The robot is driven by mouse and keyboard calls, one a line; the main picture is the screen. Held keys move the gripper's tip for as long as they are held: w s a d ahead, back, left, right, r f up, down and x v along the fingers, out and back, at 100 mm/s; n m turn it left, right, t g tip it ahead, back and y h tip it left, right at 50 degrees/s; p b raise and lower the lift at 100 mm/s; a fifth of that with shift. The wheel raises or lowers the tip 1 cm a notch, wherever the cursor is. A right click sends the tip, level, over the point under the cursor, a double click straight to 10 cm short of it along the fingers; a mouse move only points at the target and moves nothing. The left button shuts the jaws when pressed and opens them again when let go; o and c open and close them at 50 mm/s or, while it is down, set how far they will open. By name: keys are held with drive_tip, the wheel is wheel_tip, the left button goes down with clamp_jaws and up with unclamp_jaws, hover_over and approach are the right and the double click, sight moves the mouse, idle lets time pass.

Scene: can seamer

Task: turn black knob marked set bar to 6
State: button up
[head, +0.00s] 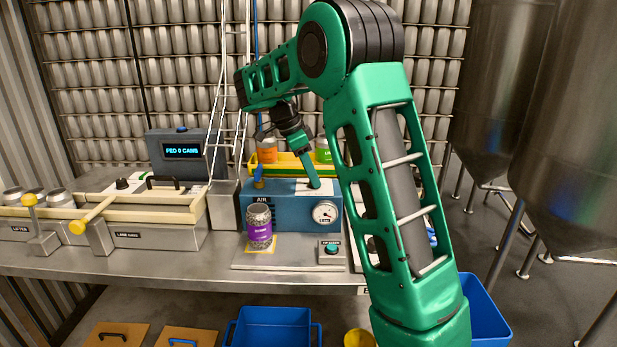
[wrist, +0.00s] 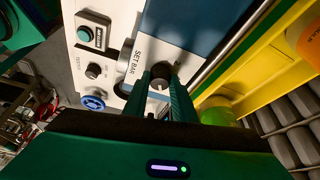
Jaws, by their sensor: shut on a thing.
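The black knob (wrist: 161,70) sits on a white panel by the printed words SET BAR in the wrist view. My gripper (wrist: 164,88) has its two green fingers on either side of the knob, shut on it. A small pale mark shows on the knob, but I cannot read any scale numbers or its setting. In the head view my gripper (head: 314,186) reaches down onto the white plate on top of the blue AIR box (head: 284,216); the knob is hidden there. A round gauge (head: 325,212) is on the box front, its needle too small to read.
A purple-labelled can (head: 260,226) stands before the box. A yellow tray (head: 290,163) with cans is behind it. A teal button (wrist: 85,34), another small black knob (wrist: 93,71) and a blue round fitting (wrist: 93,102) lie near my fingers in the wrist view.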

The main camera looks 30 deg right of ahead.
drive_tip(key=shift+w+a+r, duration=0.1)
drive_tip(key=shift+w, duration=0.2)
drive_tip(key=o, duration=1)
drive_tip(key=shift+s, duration=0.1)
drive_tip(key=shift+v, duration=5.3)
